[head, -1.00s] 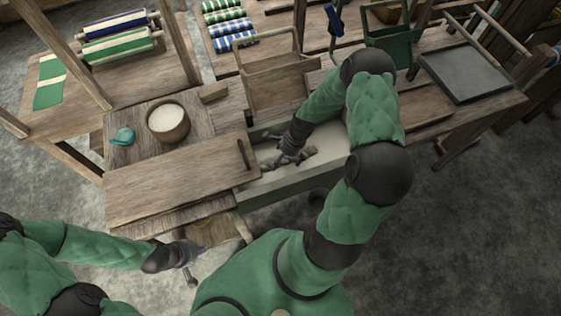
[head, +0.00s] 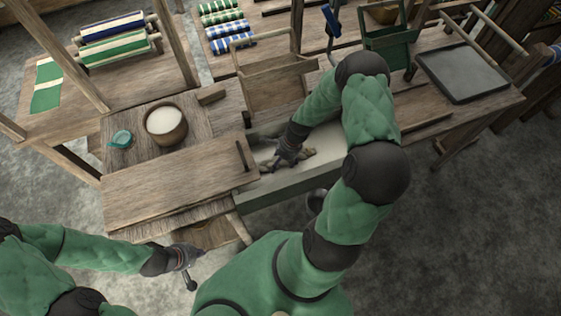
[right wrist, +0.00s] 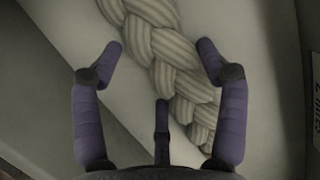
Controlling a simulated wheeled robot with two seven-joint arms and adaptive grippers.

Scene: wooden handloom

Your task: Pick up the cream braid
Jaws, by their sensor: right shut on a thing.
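The cream braid (head: 300,160) lies in the pale trough (head: 327,137) right of the wooden lid. In the right wrist view the thick plaited braid (right wrist: 172,62) runs from the upper left to the lower right between the fingers. My right gripper (head: 284,160) is at the braid, low in the trough. The braid's lower end is partly hidden by the gripper. My left gripper (head: 190,278) is away from the braid, at the lower left; its fingers are too small to read.
A wooden lid or board (head: 178,183) lies left of the trough. A bowl of white material (head: 166,122) and a small teal thing (head: 121,139) stand behind it. A wooden rack (head: 270,82) rises behind the trough. A grey tray (head: 462,73) sits at the right.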

